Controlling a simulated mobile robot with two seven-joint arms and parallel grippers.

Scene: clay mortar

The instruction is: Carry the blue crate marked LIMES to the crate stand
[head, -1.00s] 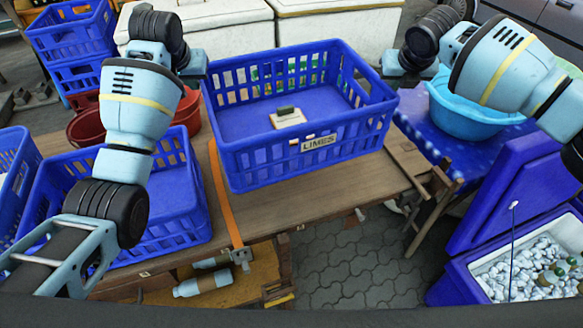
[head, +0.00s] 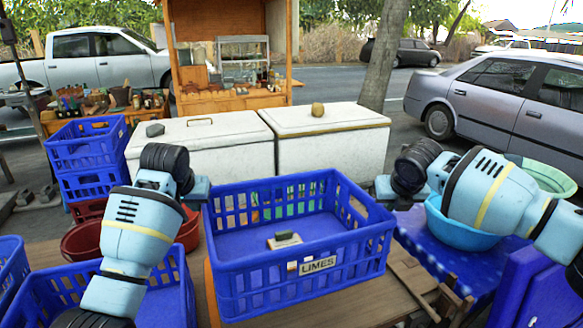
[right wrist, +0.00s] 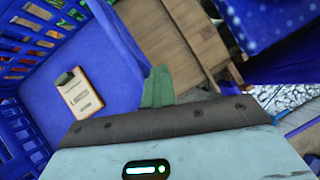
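The blue crate (head: 262,288) marked LIMES stands upright on the wooden table in the middle of the head view. A small item with a light base and dark top (head: 284,240) lies inside it; it shows in the right wrist view as a clipboard-like piece (right wrist: 80,93). My left gripper (head: 203,189) is at the crate's left rim, near the far corner. My right gripper (head: 383,188) is at its right rim. In the right wrist view its green fingers (right wrist: 158,88) are close together beside the crate wall. Whether either grips the rim is hidden. No crate stand is clearly identifiable.
Another blue crate (head: 178,290) stands close left of LIMES. Stacked blue crates (head: 88,150) and white coolers (head: 335,150) are behind. A blue basin (head: 460,228) stands to the right. Wooden pieces (head: 425,285) lie on the table's right edge.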

